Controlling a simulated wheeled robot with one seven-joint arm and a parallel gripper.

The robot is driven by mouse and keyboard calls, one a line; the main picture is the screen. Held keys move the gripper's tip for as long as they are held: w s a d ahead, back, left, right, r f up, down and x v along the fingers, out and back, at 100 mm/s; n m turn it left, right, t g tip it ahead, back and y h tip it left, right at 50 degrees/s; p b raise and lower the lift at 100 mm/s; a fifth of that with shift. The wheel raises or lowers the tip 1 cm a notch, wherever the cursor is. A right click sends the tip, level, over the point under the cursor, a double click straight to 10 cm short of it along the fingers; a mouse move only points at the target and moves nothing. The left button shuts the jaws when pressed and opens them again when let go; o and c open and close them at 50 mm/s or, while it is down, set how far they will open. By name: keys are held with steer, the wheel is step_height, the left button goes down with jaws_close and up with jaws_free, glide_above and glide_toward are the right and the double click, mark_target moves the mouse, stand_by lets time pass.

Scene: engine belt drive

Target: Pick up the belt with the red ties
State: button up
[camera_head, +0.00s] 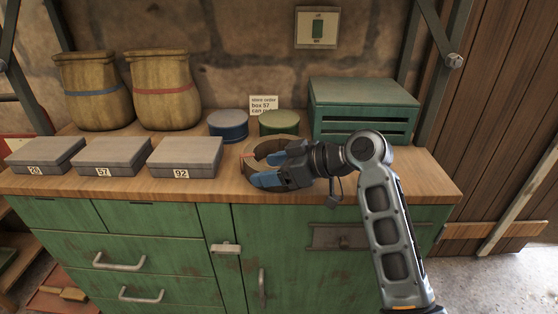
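A brown coiled belt (247,149) lies on the wooden top of the green cabinet, in front of the blue and green tins. A small red mark, which looks like a tie, shows on its left side. My gripper (261,168) reaches in from the right, over the belt's right and front parts, and hides much of them. Its blue fingers stand apart, with a gap between their tips. I cannot tell whether either finger touches the belt.
Grey boxes labelled 20 (42,153), 57 (110,155) and 92 (184,155) stand left of the belt. A blue tin (228,126), a green tin (279,123), a note card (264,103) and a green crate (363,95) are behind. Two sacks (94,90) (163,88) stand back left.

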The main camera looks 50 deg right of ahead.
steer(key=shift+f, duration=0.15)
jaws_close()
stand_by(0.6)
